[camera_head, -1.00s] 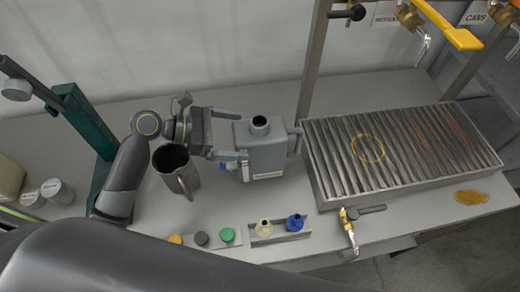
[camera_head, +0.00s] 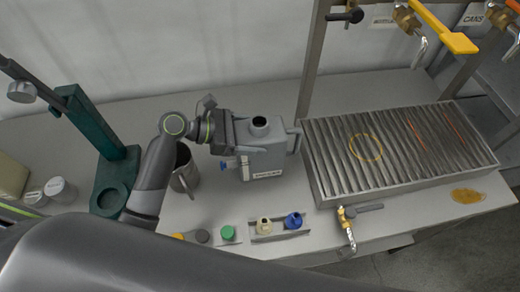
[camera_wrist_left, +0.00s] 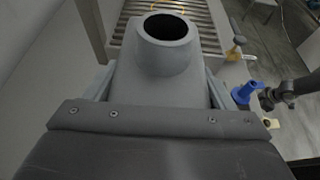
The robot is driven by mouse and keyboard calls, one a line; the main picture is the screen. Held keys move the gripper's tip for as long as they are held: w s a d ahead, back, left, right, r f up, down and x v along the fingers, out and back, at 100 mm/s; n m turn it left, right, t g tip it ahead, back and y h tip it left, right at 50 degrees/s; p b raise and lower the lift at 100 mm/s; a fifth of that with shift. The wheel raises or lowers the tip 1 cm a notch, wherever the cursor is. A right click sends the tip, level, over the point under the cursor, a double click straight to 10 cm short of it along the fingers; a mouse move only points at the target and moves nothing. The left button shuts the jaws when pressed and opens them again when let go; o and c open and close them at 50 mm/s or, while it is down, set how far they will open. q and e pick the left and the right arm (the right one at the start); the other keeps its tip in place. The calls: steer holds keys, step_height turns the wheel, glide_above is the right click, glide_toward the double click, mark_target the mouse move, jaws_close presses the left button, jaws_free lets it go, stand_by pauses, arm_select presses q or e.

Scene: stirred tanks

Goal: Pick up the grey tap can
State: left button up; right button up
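The grey tap can (camera_head: 268,162) stands upright on the bench, left of the slatted rack. It has a round dark opening on top, a handle on its right side and a small blue-ended tap low on its left. My left gripper (camera_head: 246,147) is at the can's left side, its fingers reaching along the body on either side. In the left wrist view the can's neck (camera_wrist_left: 167,50) is straight ahead between the fingers. The fingers look spread around it; any contact is hard to make out. My right gripper is not in view.
The slatted rack (camera_head: 330,185) is right of the can. A blue funnel-like piece (camera_head: 293,220) and coloured caps lie in front. A brass tap (camera_head: 347,226) sticks out.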

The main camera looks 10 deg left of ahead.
arm_select(q)
steer(key=c, duration=0.7)
steer(key=shift+r, duration=0.15)
